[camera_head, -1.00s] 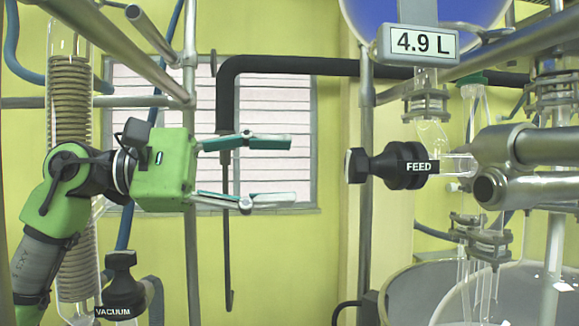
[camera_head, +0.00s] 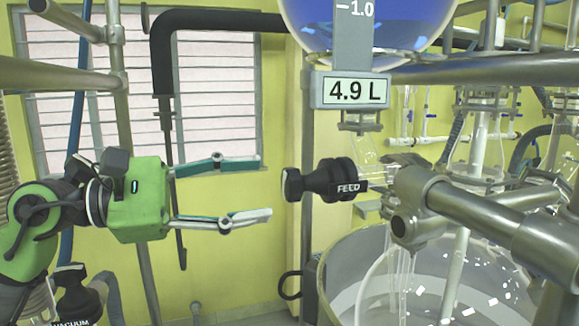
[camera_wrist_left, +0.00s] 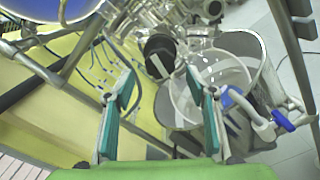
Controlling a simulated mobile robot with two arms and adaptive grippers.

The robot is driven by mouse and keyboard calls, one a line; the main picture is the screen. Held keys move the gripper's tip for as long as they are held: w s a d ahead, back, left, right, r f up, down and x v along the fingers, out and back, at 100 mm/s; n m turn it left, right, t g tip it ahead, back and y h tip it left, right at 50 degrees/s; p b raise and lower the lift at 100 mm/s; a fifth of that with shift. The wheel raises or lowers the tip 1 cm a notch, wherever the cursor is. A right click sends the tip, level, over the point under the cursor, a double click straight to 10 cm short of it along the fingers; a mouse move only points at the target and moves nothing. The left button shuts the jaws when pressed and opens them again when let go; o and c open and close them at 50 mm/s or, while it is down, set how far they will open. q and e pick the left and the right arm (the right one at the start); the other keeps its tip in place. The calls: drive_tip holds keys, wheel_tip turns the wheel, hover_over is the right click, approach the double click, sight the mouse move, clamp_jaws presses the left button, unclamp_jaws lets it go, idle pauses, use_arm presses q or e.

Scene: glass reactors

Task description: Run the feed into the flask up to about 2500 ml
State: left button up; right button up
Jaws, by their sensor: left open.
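The black FEED valve (camera_head: 326,181) sits on the glass line under the feed vessel, its knob facing left. The feed vessel (camera_head: 362,30) holds blue liquid, and its display (camera_head: 350,90) reads 4.9 L. Below right is the large glass flask (camera_head: 482,282), seen only in part, with no blue liquid visible in it. My left gripper (camera_head: 262,189) is open and empty, a short gap left of the knob, fingers pointing at it. In the left wrist view the dark knob (camera_wrist_left: 159,56) lies beyond and between the open fingers (camera_wrist_left: 160,92). My right gripper is not in view.
Metal pipes and clamps (camera_head: 420,205) crowd the space right of the valve. A black pipe (camera_head: 163,60) hangs down behind my left gripper. The VACUUM valve (camera_head: 75,295) is at lower left. The space between fingers and knob is clear.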

sight(284, 185)
use_arm(q)
drive_tip(key=p+x, duration=0.2)
drive_tip(key=x, duration=0.3)
drive_tip(key=shift+w+d+r, duration=0.1)
drive_tip(key=shift+d, duration=0.2)
drive_tip(key=shift+w+d, duration=0.15)
drive_tip(key=shift+d, duration=0.25)
drive_tip(key=c, duration=1.1)
